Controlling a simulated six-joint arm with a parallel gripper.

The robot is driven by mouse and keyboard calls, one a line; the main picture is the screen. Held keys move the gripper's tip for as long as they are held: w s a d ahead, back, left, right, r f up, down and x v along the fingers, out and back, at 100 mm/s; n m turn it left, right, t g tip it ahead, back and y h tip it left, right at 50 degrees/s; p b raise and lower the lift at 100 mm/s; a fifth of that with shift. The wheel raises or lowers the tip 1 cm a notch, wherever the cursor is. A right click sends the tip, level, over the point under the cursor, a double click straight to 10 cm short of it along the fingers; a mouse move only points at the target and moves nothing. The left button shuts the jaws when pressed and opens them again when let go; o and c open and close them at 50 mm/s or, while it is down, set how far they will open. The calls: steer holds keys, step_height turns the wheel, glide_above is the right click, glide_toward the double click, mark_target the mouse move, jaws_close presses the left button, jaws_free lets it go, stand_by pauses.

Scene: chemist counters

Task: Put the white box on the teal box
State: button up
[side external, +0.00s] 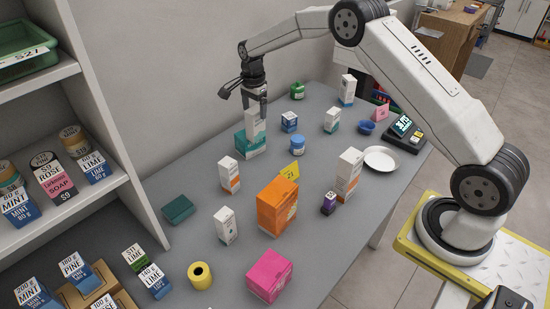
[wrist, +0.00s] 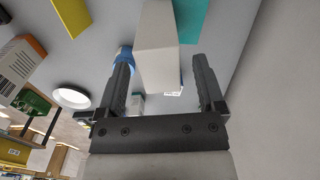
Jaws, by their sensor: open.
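The tall white box (side external: 255,123) stands upright and appears to rest on the teal box (side external: 241,145), with the teal showing around its lower part. My gripper (side external: 246,97) is open just above the white box's top. In the wrist view, the white box (wrist: 157,40) lies between the two spread fingers of my gripper (wrist: 160,66), with a visible gap on the right side. The teal box (wrist: 192,18) shows beyond it. The contact between the two boxes is not visible in the wrist view.
An orange box (side external: 277,207), a white-and-orange box (side external: 229,175) and a blue-lidded jar (side external: 297,144) stand nearby on the grey counter (side external: 185,245). A small blue-and-white box (side external: 289,122) is close at right. The wall is behind; a shelf (side external: 150,205) stands left.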

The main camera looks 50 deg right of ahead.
step_height(320, 180, up, 11)
steer(key=shift+r, duration=0.2)
stand_by(0.4)
steer(key=shift+s, duration=0.1)
stand_by(0.4)
steer(key=s+a+f+n+t, duration=0.1)
steer(key=s+a+f+n, duration=0.1)
steer(key=s+n, duration=0.4)
steer(key=s+a+f+n, duration=0.2)
steer(key=s+a+n, duration=0.2)
steer(key=s, duration=1)
steer(key=s+a+f+n+t, duration=0.1)
steer(key=s+a+f+n, duration=0.1)
steer(key=s+n, duration=0.6)
steer(key=shift+s+a+f+t, duration=0.35)
steer(key=shift+s+a, duration=0.1)
steer(key=shift+s, duration=0.65)
steer(key=shift+o, duration=0.2)
steer(key=shift+o, duration=0.6)
steer(key=shift+w, duration=0.15)
